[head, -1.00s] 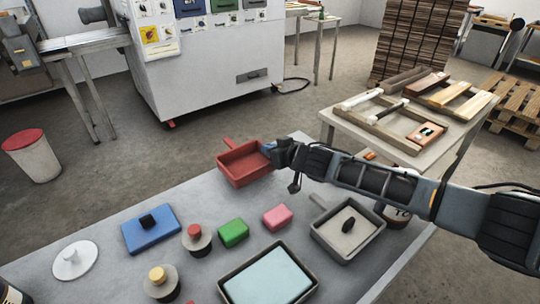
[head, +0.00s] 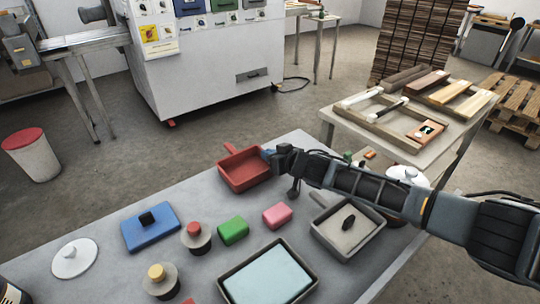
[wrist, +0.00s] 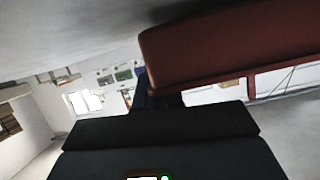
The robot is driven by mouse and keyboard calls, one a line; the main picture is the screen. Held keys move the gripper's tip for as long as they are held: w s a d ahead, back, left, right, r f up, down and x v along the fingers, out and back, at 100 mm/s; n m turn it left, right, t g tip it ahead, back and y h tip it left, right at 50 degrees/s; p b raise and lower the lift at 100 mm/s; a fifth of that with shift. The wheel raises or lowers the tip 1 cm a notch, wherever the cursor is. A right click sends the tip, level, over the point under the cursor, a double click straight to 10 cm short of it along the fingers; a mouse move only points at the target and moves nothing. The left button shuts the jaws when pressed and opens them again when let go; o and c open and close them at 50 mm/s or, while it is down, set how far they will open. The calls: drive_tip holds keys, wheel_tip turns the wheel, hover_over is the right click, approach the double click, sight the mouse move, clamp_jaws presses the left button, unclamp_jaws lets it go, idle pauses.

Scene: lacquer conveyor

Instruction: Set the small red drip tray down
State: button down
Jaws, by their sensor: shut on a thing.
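The small red drip tray (head: 244,178) is at the far edge of the grey table in the head view, with its short handle pointing away to the upper left. My gripper (head: 270,154) is shut on the tray's right wall. The tray looks level and close to the table top; I cannot tell whether its underside touches. In the wrist view the red tray (wrist: 225,45) fills the upper right, and the dark gripper body hides the grip point.
Bare table lies between the red tray and the blocks.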

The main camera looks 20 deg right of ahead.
drive_tip(key=c, duration=1.3)
unclamp_jaws()
drive_tip(key=shift+s+f, duration=0.15)
drive_tip(key=shift+f, duration=0.45)
drive_tip(key=shift+r+p, duration=0.35)
drive_tip(key=shift+r, duration=0.1)
drive_tip(key=shift+s+d+r, duration=0.15)
drive_tip(key=shift+s+r, duration=0.1)
drive_tip(key=v, duration=1.1)
drive_tip(key=shift+r+p, duration=0.3)
drive_tip(key=shift+r, duration=0.1)
